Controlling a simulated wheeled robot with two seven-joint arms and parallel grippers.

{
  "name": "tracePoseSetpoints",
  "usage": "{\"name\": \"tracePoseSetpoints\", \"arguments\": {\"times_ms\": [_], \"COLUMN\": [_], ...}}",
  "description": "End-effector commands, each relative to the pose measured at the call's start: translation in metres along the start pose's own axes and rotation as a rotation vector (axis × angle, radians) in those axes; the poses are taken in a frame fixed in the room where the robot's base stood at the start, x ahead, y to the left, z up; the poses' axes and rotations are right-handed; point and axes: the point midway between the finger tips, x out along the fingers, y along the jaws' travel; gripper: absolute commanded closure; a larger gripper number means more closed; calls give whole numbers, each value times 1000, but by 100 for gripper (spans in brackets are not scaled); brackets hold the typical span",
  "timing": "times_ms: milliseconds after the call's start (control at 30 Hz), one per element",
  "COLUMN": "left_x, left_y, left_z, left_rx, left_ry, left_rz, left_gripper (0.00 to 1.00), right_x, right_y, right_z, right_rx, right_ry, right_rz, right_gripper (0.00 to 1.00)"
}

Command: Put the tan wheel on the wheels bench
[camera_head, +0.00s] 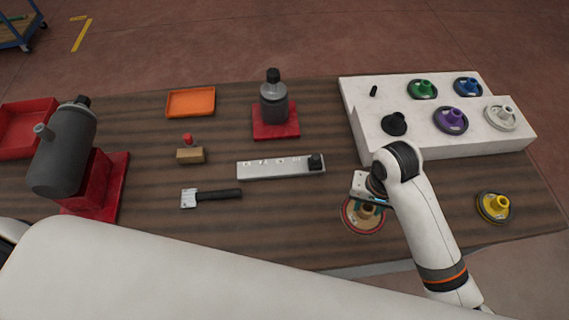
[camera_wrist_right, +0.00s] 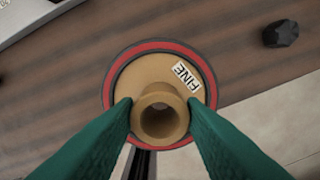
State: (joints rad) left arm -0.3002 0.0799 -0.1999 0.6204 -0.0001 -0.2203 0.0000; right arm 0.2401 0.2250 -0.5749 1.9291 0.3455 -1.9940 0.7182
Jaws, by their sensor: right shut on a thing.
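The tan wheel (camera_head: 352,224), a disc with a red and dark rim and a raised tan hub, is near the table's front edge, right of centre. In the right wrist view the tan wheel (camera_wrist_right: 143,76) carries a "FINE" label. My right gripper (camera_wrist_right: 159,117) has its green fingers shut on either side of the hub. I cannot tell whether the wheel touches the table. The white stepped wheels bench (camera_head: 440,148) stands at the back right, with green, blue, purple and white wheels on it. A bare black peg (camera_head: 374,91) stands at its back left. My left gripper is out of view.
A yellow wheel (camera_head: 494,207) lies to the right on the table. A black piece (camera_head: 394,124) sits at the bench's front left. A pale bar with a black knob (camera_head: 281,168), a scraper (camera_head: 212,197), an orange tray (camera_head: 191,102) and a bottle on a red base (camera_head: 275,130) lie left.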

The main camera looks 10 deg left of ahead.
Motion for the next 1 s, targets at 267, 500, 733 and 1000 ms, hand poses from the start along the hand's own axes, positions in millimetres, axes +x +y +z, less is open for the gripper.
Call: {"name": "tracePoseSetpoints", "arguments": {"times_ms": [267,500,733,1000], "left_x": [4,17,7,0], "left_y": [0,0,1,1], "left_z": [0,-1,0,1], "left_rx": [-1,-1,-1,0], "left_ry": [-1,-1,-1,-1], "left_rz": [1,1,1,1], "left_gripper": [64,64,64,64], "right_x": [4,28,57,87], "right_y": [3,3,0,0], "right_z": [0,-2,-1,-1], "right_rx": [0,4,-1,-2], "right_ry": [-3,4,3,3], "right_rz": [12,13,1,1], "right_gripper": [100,100,100,100]}}
